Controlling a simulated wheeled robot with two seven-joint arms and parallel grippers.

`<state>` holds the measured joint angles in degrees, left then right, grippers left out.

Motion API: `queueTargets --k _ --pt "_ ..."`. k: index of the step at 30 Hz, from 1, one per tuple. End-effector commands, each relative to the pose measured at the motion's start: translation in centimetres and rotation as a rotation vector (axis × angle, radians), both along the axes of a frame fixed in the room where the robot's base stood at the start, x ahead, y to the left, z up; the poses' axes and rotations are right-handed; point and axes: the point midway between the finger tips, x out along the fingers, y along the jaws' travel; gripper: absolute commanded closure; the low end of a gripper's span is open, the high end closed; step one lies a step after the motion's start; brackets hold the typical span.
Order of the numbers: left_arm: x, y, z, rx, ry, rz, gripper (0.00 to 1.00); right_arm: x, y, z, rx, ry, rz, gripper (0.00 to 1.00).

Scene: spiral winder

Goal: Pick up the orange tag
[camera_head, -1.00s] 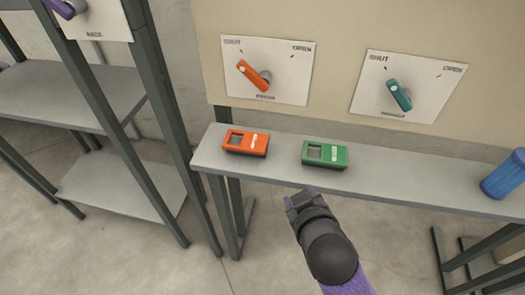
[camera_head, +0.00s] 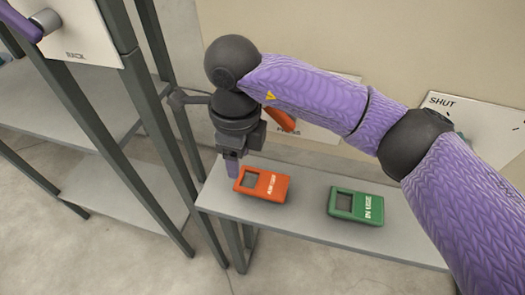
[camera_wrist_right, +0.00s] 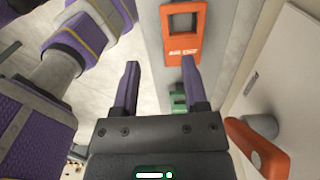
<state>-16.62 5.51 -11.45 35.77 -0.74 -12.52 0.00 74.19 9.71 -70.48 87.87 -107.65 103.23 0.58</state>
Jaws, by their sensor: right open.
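The orange tag (camera_head: 263,184), a flat block with a square window and white lettering, lies on the left end of the narrow grey shelf (camera_head: 318,228). My right gripper (camera_head: 231,170) points down just left of the tag's window end. In the right wrist view the open, empty jaws (camera_wrist_right: 160,66) have the orange tag (camera_wrist_right: 183,34) ahead, beyond the right finger. I cannot tell whether that finger touches it. My left gripper is not in view.
A green tag (camera_head: 356,205) marked "IN USE" lies to the right on the shelf. An orange lever (camera_head: 284,121) on the wall panel behind is partly hidden by my right arm. Dark rack posts (camera_head: 140,165) stand close left of the gripper.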

Motion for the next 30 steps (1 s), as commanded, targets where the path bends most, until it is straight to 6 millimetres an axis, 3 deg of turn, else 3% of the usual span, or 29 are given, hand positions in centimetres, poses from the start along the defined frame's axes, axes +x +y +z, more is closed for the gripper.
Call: queueTargets --k 5,16,24,30 --pt "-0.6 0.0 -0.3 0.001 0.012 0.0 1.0 0.3 -0.7 -1.5 -0.043 -0.012 -0.008 0.43" --pt "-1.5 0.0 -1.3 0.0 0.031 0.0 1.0 0.6 -0.8 -9.2 -0.037 -0.01 -0.007 0.43" --pt "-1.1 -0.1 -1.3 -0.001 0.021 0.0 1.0 0.6 -0.8 -9.8 -0.036 -0.014 -0.006 0.43" --pt "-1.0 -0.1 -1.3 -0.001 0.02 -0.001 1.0 0.6 -0.8 -9.7 -0.035 -0.013 -0.006 0.83"
